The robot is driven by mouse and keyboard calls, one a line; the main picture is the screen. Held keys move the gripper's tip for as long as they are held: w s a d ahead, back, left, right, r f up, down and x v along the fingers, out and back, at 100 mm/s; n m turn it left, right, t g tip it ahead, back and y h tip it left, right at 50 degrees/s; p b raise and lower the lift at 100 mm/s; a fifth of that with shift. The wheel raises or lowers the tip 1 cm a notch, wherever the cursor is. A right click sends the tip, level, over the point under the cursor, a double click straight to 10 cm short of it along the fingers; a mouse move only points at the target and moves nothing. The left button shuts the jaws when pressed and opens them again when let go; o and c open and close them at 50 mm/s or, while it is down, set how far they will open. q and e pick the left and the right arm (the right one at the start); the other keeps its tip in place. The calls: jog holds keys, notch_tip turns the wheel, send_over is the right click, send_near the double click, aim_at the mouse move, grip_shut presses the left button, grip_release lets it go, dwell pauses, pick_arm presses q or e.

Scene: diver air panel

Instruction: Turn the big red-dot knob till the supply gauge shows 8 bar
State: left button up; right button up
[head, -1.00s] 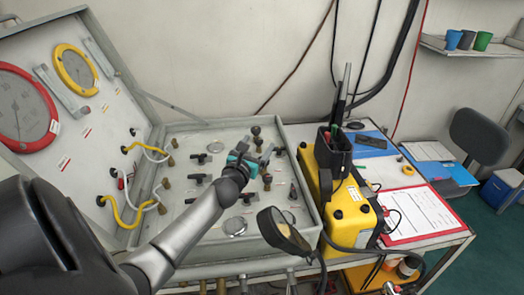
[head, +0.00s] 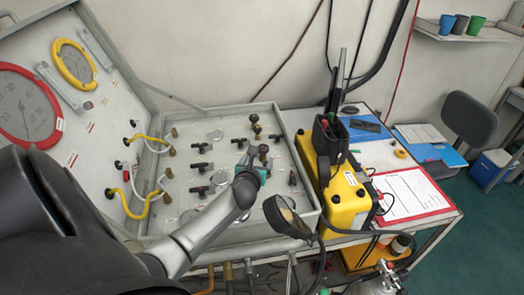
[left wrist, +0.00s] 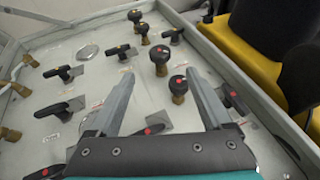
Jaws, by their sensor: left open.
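Two round black knobs with red dots stand on brass stems on the grey panel (head: 180,222). In the left wrist view one knob (left wrist: 160,53) lies just beyond my fingertips and the other (left wrist: 178,84) shows between the fingers, nearer the right one. My right gripper is out of view.
Several black T-handles (left wrist: 65,73) and yellow-dot knobs (left wrist: 142,29) stand close around. A yellow case (head: 347,205) with a black radio-like unit stands just right of the panel box. A round mirror-like disc on an arm (head: 287,215) is near the front edge.

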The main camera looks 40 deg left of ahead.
aim_at(262, 150)
pick_arm(q)
jog(key=x, duration=0.5)
jog(key=shift+w, duration=0.1)
jog(key=shift+b+x, duration=0.45)
jog(key=shift+x, duration=0.7)
jog(key=shift+b+x, duration=0.65)
jog(key=shift+x, duration=0.15)
jog(key=shift+w+a+f, duration=0.15)
jog(key=shift+w, duration=0.15)
grip_shut()
